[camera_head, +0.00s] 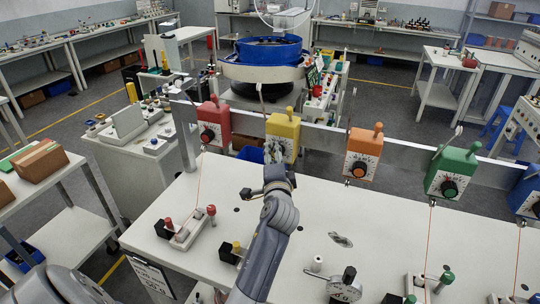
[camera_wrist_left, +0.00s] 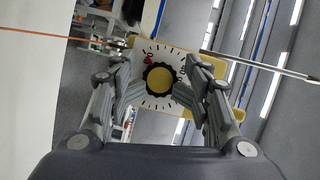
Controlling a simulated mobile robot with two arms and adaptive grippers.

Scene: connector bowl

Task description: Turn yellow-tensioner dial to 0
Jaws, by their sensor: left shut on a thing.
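The yellow tensioner (camera_head: 283,131) is a yellow box with a white scale plate and a yellow knob on top, mounted on the rail. Its dial (camera_wrist_left: 160,79), a black ribbed knob with a yellow centre, faces the left wrist camera. The white plate (camera_wrist_left: 150,103) around it carries tick marks, and a red mark shows near its upper left. My left gripper (camera_head: 276,170) is in front of the tensioner's lower part; in the left wrist view its fingers (camera_wrist_left: 160,92) are closed on the dial from both sides. The dial's setting is not readable. My right gripper is not in view.
A red tensioner (camera_head: 214,123) hangs to the left; orange (camera_head: 362,153), green (camera_head: 452,172) and blue (camera_head: 527,192) ones hang to the right. Thin threads run down from several. Small fixtures stand on the white table (camera_head: 390,225). A thin rod (camera_wrist_left: 260,64) crosses the wrist view's right side.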

